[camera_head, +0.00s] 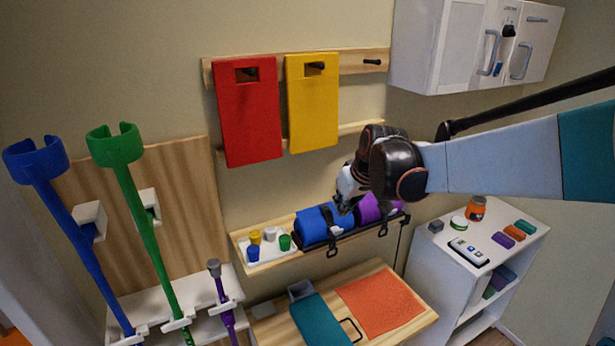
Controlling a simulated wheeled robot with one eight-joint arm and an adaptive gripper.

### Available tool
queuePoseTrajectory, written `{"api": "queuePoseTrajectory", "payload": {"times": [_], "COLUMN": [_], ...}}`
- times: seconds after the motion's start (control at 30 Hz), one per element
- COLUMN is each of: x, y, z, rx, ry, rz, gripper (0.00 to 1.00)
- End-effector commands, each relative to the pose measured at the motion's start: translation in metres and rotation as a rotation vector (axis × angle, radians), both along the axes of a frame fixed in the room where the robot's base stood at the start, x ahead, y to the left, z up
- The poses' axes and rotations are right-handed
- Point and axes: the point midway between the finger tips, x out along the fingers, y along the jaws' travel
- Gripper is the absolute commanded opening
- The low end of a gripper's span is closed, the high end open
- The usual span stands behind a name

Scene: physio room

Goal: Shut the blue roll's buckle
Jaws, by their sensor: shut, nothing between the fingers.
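The blue roll (312,223) lies on a wooden wall shelf (285,258), in a black holder, left of a purple roll (368,211). A dark strap and buckle (334,229) show at the blue roll's right part and front. I cannot tell how the buckle's parts sit. My gripper (344,208) is shut and empty, just above the right end of the blue roll. It hides part of the gap between the two rolls. I cannot tell whether its fingertips touch the roll or strap.
A white tray with several small cups (269,240) stands left of the blue roll. Red (249,120) and yellow (312,105) boards hang above. Blue and green crutches (150,225) stand at the left. A white cabinet (470,50) hangs upper right, above a low white shelf unit (440,262).

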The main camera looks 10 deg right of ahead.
Motion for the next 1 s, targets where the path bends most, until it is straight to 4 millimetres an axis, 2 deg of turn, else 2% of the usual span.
{"api": "queuePoseTrajectory", "payload": {"times": [0.03, 0.23, 0.67, 0.83, 1.0], "x": [0.011, 0.032, 0.036, 0.041, 0.052], "y": [-0.001, -0.002, -0.002, 0.000, 0.004], "z": [0.014, 0.019, 0.017, 0.009, -0.012], "rx": [0.001, 0.002, 0.002, 0.002, 0.001], "ry": [0.002, 0.006, 0.007, 0.007, 0.007], "rz": [0.008, 0.032, 0.038, 0.038, 0.039], "gripper": [0.00, 0.00, 0.00, 0.00, 0.00]}}
